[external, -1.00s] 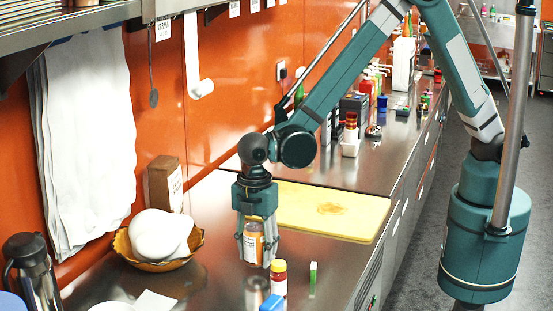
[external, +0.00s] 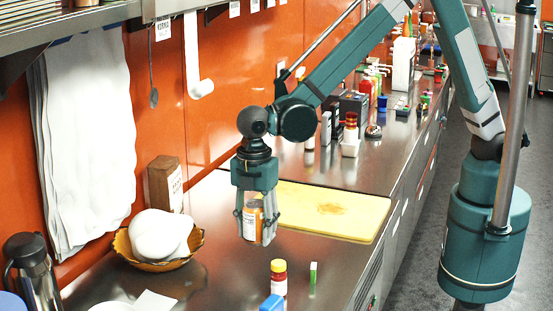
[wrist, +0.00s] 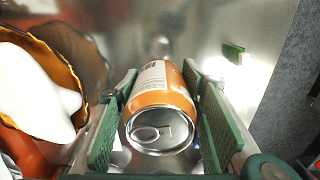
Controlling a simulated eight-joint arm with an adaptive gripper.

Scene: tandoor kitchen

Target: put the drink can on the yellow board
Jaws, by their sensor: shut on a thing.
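The drink can (external: 253,221) is orange with a white label. It hangs upright in my gripper (external: 254,238), above the steel counter. In the wrist view the can (wrist: 160,105) sits between the two green finger pads of my gripper (wrist: 160,125), its pull-tab end towards the camera. The yellow board (external: 340,213) lies flat on the counter, behind and to the right of the gripper in the external view. It has a brownish stain and nothing standing on it. The board does not show clearly in the wrist view.
Bottles and boxes line the counter beyond the board.

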